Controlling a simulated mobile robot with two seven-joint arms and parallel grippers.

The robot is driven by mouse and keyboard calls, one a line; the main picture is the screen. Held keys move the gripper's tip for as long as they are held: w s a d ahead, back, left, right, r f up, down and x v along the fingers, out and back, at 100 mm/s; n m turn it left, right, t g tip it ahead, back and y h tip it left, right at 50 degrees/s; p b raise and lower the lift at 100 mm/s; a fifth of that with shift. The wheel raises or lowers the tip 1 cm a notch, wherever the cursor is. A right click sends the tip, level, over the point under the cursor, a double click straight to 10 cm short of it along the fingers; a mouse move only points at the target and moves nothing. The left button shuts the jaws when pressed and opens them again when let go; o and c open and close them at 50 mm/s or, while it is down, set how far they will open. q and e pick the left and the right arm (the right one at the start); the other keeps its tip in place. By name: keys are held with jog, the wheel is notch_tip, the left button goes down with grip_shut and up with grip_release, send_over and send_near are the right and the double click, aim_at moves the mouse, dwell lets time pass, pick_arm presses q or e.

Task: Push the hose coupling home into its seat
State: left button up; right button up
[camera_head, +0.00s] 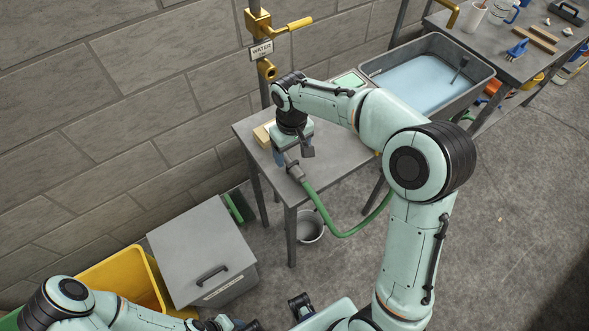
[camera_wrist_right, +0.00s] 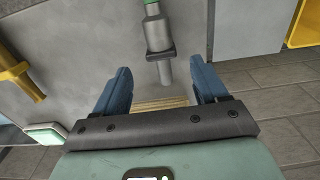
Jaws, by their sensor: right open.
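The hose coupling (camera_head: 295,171) is a grey cylinder on the end of a green hose (camera_head: 326,219), lying on the grey table. In the right wrist view the coupling (camera_wrist_right: 158,33) has a dark collar and a thinner grey nose pointing toward my gripper. My right gripper (camera_head: 293,154) is open above the table; its blue fingers (camera_wrist_right: 159,76) stand either side of the nose, apart from it. A brass outlet (camera_head: 267,70) on the wall pipe, below the WATER sign, looks like the seat. My left gripper (camera_head: 240,325) is partly cut off at the bottom edge.
A wooden block (camera_head: 263,134) lies on the table (camera_head: 336,166) behind my right gripper. A water-filled tub (camera_head: 484,72) stands to the right. Below are a bucket (camera_head: 311,226), a grey lidded bin (camera_head: 198,245) and a yellow crate (camera_head: 110,272). The hose loops off the table.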

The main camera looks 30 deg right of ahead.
aim_at(292, 163)
jog(key=f, duration=0.5)
jog(key=shift+s+f, duration=0.15)
jog(key=shift+s, duration=0.1)
jog(key=shift+a, duration=0.1)
jog(key=c, duration=1.2)
